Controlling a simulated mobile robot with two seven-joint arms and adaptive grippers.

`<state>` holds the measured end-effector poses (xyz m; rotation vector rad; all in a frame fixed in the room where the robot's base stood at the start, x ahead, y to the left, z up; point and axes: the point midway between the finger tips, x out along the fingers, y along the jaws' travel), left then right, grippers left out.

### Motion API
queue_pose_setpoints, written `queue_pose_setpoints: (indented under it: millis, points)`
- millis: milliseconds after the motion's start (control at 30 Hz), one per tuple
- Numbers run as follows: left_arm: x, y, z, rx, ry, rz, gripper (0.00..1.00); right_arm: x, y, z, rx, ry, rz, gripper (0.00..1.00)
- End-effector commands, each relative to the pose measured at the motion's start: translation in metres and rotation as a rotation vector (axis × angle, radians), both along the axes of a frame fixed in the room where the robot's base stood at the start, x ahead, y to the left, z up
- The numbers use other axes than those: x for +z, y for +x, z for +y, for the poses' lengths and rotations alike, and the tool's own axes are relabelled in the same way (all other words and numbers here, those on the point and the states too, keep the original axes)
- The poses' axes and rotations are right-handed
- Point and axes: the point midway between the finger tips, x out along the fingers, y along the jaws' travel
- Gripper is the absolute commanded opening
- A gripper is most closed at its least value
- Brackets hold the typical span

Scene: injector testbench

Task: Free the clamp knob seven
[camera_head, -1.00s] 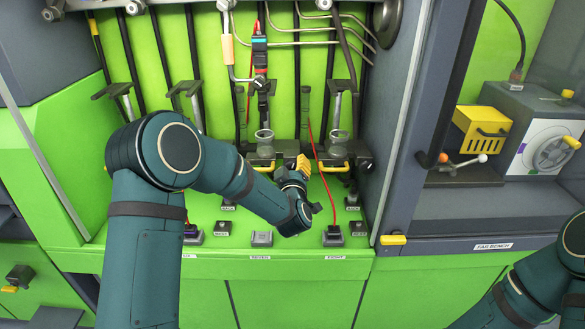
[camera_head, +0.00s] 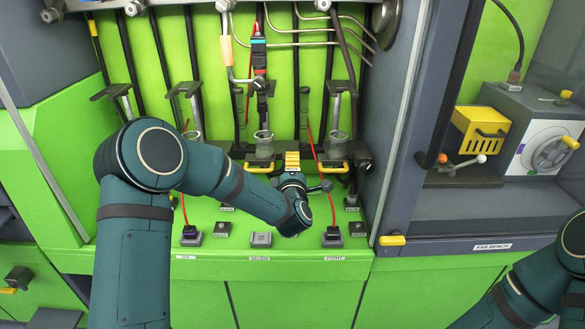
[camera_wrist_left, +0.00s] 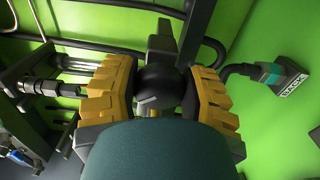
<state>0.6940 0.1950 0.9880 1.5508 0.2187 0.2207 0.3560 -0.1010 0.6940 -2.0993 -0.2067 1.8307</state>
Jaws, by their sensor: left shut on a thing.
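My left gripper (camera_head: 292,160) reaches to the back of the green bench between the station labelled SEVEN and the one labelled EIGHT. In the left wrist view the yellow fingers (camera_wrist_left: 160,90) are shut on a round black knob (camera_wrist_left: 158,88), one pad on each side. A grey bar stands behind the knob. In the head view the gripper hides the knob, and I cannot read a number on it there. The SEVEN label (camera_head: 259,258) is on the front edge. My right gripper is out of view; only part of that arm shows at the lower right.
Glass vessels (camera_head: 264,145) stand in holders with yellow handles on both sides of the gripper. A red cable (camera_head: 318,165) runs down close to its right. Grey blocks (camera_head: 261,239) line the front shelf. A grey post (camera_head: 400,130) bounds the bay at right.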

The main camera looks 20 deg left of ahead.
Motion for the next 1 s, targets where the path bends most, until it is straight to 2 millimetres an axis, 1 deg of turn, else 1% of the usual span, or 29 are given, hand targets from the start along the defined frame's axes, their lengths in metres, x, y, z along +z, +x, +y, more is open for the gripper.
queue_pose_setpoints:
  millis: [300, 600, 800, 1000]
  points:
    - [0.0013, 0.0000, 0.0002, 0.000, -0.290, -0.082, 0.09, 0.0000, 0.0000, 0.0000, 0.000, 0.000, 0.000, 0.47]
    - [0.0028, -0.0001, 0.0007, 0.000, -0.519, -0.149, 0.09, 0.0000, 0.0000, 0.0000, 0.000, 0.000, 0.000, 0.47]
    - [0.0037, -0.0002, 0.0006, -0.001, -0.621, -0.180, 0.09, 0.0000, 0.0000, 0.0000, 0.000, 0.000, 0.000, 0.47]
    - [0.0039, -0.0001, 0.0012, -0.001, -0.677, -0.197, 0.09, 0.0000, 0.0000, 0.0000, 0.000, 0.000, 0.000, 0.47]
